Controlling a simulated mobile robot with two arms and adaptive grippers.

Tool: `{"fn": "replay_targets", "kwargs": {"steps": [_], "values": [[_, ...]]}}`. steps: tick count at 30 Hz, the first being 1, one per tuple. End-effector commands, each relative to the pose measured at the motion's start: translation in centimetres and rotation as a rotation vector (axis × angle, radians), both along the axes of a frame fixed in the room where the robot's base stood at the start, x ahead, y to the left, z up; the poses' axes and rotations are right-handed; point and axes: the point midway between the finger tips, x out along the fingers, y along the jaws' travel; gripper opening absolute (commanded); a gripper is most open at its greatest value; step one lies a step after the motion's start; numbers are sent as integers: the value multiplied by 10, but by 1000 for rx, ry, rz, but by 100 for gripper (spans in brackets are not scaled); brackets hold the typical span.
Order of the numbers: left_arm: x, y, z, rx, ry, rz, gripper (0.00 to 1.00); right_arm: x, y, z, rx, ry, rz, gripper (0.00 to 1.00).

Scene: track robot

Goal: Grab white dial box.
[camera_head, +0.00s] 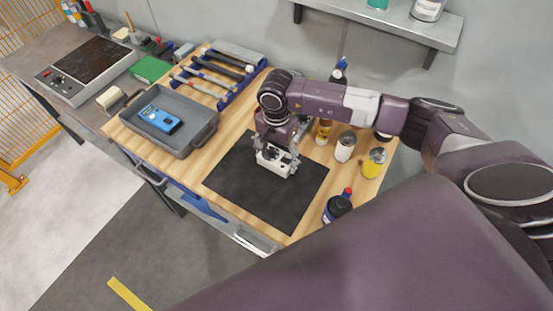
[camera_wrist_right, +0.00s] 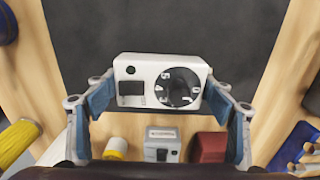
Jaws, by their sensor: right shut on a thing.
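The white dial box (camera_wrist_right: 158,66) shows in the right wrist view, with a black round dial and a small dark window on its face. In the head view it is a white block (camera_head: 277,164) over the black mat (camera_head: 232,178). My right gripper (camera_wrist_right: 160,95) is shut on it, with blue-padded fingers at its left and right sides. In the head view the right gripper (camera_head: 280,150) is above the mat. I cannot tell whether the box touches the mat. My left gripper is not in view.
A grey tray (camera_head: 205,137) with a blue device (camera_head: 159,119) stands left of the mat. A rack of tools (camera_head: 222,72) is behind it. Several bottles, including a yellow one (camera_head: 374,163), stand to the right. A dark bottle (camera_head: 337,209) is at the mat's right corner.

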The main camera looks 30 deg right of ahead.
Motion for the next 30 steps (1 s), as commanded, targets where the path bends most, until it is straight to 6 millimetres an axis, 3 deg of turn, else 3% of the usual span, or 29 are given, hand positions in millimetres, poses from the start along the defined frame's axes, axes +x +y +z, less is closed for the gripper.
{"fn": "replay_targets", "kwargs": {"steps": [10,16,20,30], "values": [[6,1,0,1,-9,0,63,1,0,3,1,-3,0,44],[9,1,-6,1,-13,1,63,2,0,18,0,-6,1,44],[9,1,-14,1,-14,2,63,3,0,42,1,-8,0,44],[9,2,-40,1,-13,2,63,3,0,135,0,-10,1,44]]}}
